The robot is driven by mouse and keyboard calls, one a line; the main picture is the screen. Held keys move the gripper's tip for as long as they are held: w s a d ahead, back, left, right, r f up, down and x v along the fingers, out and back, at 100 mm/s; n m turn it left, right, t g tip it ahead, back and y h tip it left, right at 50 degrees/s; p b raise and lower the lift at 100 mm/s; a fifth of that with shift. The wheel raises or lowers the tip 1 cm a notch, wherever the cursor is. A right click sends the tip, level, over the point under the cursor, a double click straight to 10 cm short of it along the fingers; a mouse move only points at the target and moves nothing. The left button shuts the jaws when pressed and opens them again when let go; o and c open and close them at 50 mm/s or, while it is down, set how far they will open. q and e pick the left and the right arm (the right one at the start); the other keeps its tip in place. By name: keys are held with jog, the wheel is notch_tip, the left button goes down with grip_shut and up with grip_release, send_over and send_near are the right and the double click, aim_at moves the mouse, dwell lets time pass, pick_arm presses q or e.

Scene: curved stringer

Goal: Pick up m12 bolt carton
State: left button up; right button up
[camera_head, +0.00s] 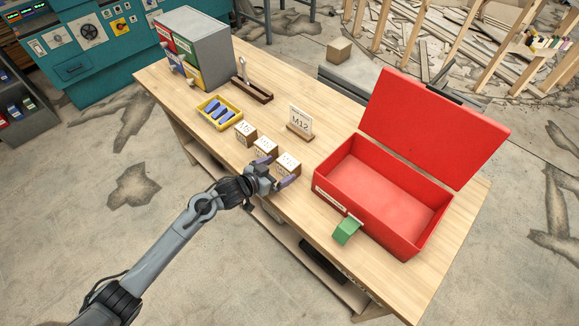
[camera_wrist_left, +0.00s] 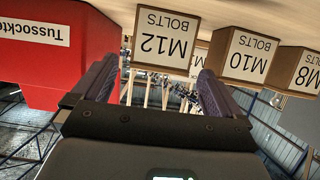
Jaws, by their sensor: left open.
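The M12 bolt carton (camera_head: 289,163) is a small brown box with a white label, standing on the workbench nearest the red box. It also shows upside down in the left wrist view (camera_wrist_left: 166,40), with "M12 BOLTS" readable. My left gripper (camera_head: 275,171) is open at the carton's near side, its purple fingers apart. In the left wrist view the fingers (camera_wrist_left: 156,72) point towards the carton, which appears between and beyond them. I cannot tell how far the tips reach along its sides. My right gripper is not in view.
The M10 carton (camera_wrist_left: 241,55) and M8 carton (camera_wrist_left: 299,70) stand close beside it. An open red box (camera_head: 384,195) with a green tag (camera_head: 346,230) lies to the right. An M12 sign (camera_head: 300,121) stands behind. A yellow tray (camera_head: 231,124) of blue items sits farther left.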

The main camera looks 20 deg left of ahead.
aim_at(292, 160)
pick_arm(q)
jog(key=shift+r+b+x, duration=0.15)
jog(key=shift+b+x, duration=0.15)
jog(key=shift+x, duration=1.55)
jog(key=shift+r+b+x, duration=0.15)
jog(key=shift+b+x, duration=0.1)
jog(key=shift+x, duration=1.55)
jog(key=shift+w, duration=0.15)
jog(key=shift+c, duration=0.2)
jog(key=c, duration=0.9)
jog(key=shift+r, duration=0.1)
jog(key=shift+c, duration=1.1)
jog(key=shift+r, duration=0.1)
